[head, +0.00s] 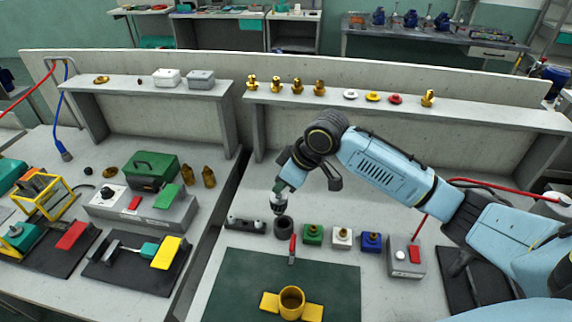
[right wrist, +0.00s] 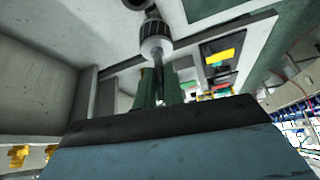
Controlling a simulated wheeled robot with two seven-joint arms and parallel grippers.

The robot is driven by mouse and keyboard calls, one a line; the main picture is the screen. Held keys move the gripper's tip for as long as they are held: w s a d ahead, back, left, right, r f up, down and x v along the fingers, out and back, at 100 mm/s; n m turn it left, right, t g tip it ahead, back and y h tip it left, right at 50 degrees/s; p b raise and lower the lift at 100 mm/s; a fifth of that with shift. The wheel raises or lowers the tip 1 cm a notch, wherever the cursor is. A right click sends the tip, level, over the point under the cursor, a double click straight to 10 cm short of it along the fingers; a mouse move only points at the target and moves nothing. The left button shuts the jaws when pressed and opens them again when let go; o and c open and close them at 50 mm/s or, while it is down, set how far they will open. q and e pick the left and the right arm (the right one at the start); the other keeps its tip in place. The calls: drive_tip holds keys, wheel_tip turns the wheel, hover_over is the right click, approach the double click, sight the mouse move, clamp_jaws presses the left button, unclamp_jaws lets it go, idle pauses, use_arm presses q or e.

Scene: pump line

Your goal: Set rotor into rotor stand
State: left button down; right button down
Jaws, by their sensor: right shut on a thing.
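The rotor (head: 277,203) is a small silver and black cylinder on a thin shaft. My right gripper (head: 280,187) is shut on it and holds it pointing down, a little above the table. In the right wrist view the green fingers (right wrist: 160,92) close on the shaft of the rotor (right wrist: 156,40). The rotor stand looks to be the black round cup (head: 284,229) on the table, just below and slightly right of the rotor in the head view. Whether the rotor's lower end touches its rim cannot be told. My left gripper is not in view.
A black block with knobs (head: 246,226) stands left of the cup. A yellow cup fixture (head: 291,302) sits on the green mat (head: 232,285). A shelf (head: 405,113) runs behind.

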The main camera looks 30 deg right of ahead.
wheel_tip(320, 180, down, 6)
drive_tip(key=w+d+n+g+b, duration=0.1)
drive_tip(key=w+d+n+b, duration=0.1)
drive_tip(key=b, duration=0.2)
drive_tip(key=shift+d+r+n+y, duration=0.15)
drive_tip(key=shift+n+y, duration=0.15)
drive_tip(key=shift+y, duration=0.1)
idle(0.3)
drive_tip(key=shift+r+p, duration=0.1)
drive_tip(key=shift+p, duration=0.35)
idle(0.4)
drive_tip(key=shift+p, duration=0.4)
idle(0.6)
drive_tip(key=shift+w+f+b, duration=0.1)
drive_tip(key=shift+f+b, duration=0.85)
drive_tip(key=shift+f, duration=1.55)
idle(1.3)
drive_tip(key=c, duration=1.1)
unclamp_jaws()
